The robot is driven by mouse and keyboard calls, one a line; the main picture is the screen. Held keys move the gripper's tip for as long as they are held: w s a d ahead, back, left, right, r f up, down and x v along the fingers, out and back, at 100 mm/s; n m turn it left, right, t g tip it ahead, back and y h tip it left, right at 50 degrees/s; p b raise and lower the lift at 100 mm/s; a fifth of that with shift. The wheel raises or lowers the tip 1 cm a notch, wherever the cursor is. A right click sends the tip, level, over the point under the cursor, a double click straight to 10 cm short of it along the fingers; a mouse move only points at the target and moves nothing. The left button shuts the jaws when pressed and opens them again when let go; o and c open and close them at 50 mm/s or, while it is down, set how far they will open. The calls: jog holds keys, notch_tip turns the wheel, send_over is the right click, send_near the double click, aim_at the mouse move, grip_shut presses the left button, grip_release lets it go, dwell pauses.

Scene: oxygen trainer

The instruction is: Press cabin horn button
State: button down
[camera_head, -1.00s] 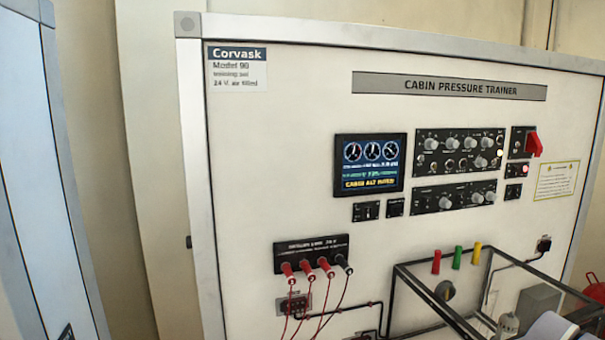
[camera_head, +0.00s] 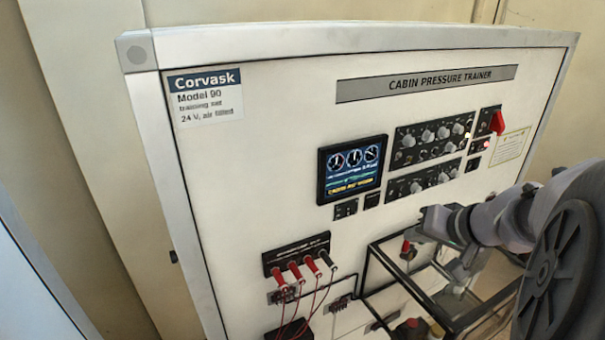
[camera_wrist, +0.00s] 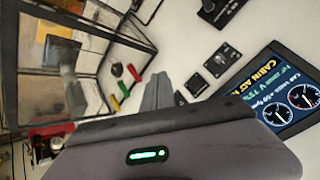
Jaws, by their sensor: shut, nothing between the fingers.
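The display (camera_head: 351,168) is on the white trainer panel, with gauges and yellow text; it also shows in the wrist view (camera_wrist: 291,93). Two small black control plates sit just under it, a wider one (camera_head: 345,209) and a narrower one (camera_head: 372,200). In the wrist view the plates (camera_wrist: 222,60) (camera_wrist: 196,84) lie between the display and my fingertips. Their labels are too small to read, so I cannot tell which is the cabin horn button. My gripper (camera_head: 424,214) is shut and empty, right of and below the plates; its fingers (camera_wrist: 159,90) point toward the panel.
A black-framed clear box (camera_head: 372,262) juts out below my gripper. Red and black plugs with hanging cables (camera_head: 296,272) are at lower left. Knob panels (camera_head: 432,140) and a red guarded switch (camera_head: 498,122) are at upper right.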

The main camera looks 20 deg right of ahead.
aim_at(374, 204)
jog(key=w+p, duration=0.2)
jog(key=w, duration=0.7)
jog(key=shift+a, duration=0.4)
jog(key=shift+w, duration=0.1)
dwell(1.5)
jog(key=shift+w, duration=0.35)
jog(key=shift+w+a+b, duration=0.1)
jog(key=shift+w+b, duration=0.25)
jog(key=shift+w, duration=0.05)
dwell(0.9)
jog(key=shift+s, duration=0.1)
jog(key=shift+s+b, duration=0.65)
jog(key=shift+s, duration=0.05)
